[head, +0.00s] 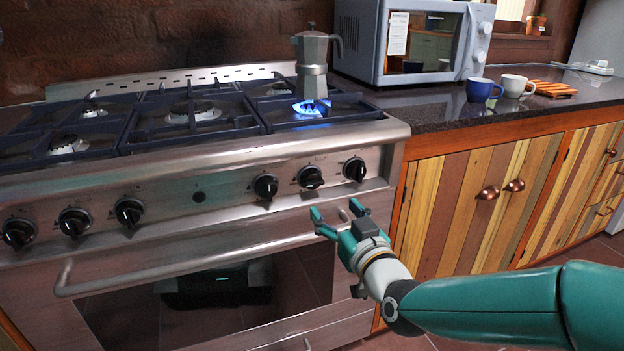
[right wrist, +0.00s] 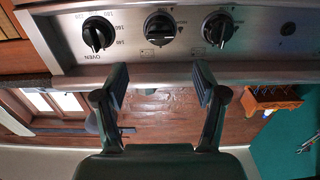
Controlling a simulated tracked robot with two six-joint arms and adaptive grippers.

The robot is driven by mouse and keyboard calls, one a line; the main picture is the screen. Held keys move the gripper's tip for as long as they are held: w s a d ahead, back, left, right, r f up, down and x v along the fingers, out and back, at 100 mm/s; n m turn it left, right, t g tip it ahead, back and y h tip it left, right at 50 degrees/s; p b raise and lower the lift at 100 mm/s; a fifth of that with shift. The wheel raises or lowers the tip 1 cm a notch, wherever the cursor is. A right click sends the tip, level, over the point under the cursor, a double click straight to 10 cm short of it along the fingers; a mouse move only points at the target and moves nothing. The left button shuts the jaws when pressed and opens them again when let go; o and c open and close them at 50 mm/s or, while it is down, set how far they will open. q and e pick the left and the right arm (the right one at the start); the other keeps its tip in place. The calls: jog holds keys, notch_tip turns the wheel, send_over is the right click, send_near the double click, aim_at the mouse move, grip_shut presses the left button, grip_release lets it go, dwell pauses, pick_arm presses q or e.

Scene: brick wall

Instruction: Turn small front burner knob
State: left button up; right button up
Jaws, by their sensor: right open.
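The stove's front panel (head: 230,190) carries a row of black knobs. On its right side are the left knob (head: 265,187), the middle knob (head: 311,177) and the right knob (head: 355,170). The right wrist view, turned over, shows the right knob (right wrist: 98,33) beside an OVEN label, the middle knob (right wrist: 160,28) and the left knob (right wrist: 218,28). I cannot tell which is the small front burner's. My right gripper (head: 337,210) is open and empty, just below and in front of the right-hand knobs, touching none; its fingers also show in the wrist view (right wrist: 160,80). My left gripper is out of view.
A moka pot (head: 312,65) stands over a lit blue flame (head: 311,107) on the right of the hob. The oven handle (head: 180,265) sticks out below the panel. The counter (head: 430,112) holds a microwave (head: 425,45), a blue mug (head: 481,90) and a white mug (head: 515,86).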

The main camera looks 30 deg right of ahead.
aim_at(315, 185)
jog(key=x, duration=1.1)
jog(key=shift+a+b, duration=0.1)
jog(key=shift+b, duration=0.3)
jog(key=shift+s, duration=0.1)
